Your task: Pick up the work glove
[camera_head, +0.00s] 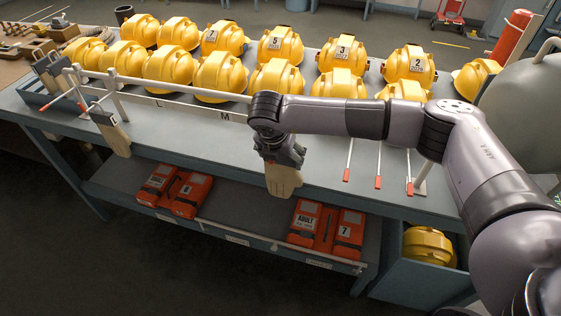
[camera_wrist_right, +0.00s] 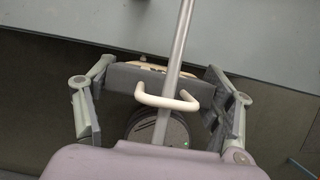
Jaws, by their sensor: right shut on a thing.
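A beige work glove (camera_head: 283,182) hangs fingers down at the front edge of the workbench in the head view. My right gripper (camera_head: 283,157) is shut on its upper end. In the right wrist view, my right gripper's fingers (camera_wrist_right: 152,100) stand on both sides of the glove's dark grey cuff (camera_wrist_right: 122,77). A cream loop (camera_wrist_right: 166,101) lies close to a thin metal rod (camera_wrist_right: 184,35). I cannot tell whether the loop is still around the rod. Another glove (camera_head: 112,135) hangs further left on the rail. My left gripper is not in view.
Several yellow helmets (camera_head: 219,73) stand in rows on the workbench (camera_head: 190,125). Red-tipped hooks (camera_head: 378,165) hang right of the glove. Orange packs (camera_head: 305,220) lie on the lower shelf. A bin (camera_head: 395,277) with a yellow helmet (camera_head: 428,247) stands at lower right.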

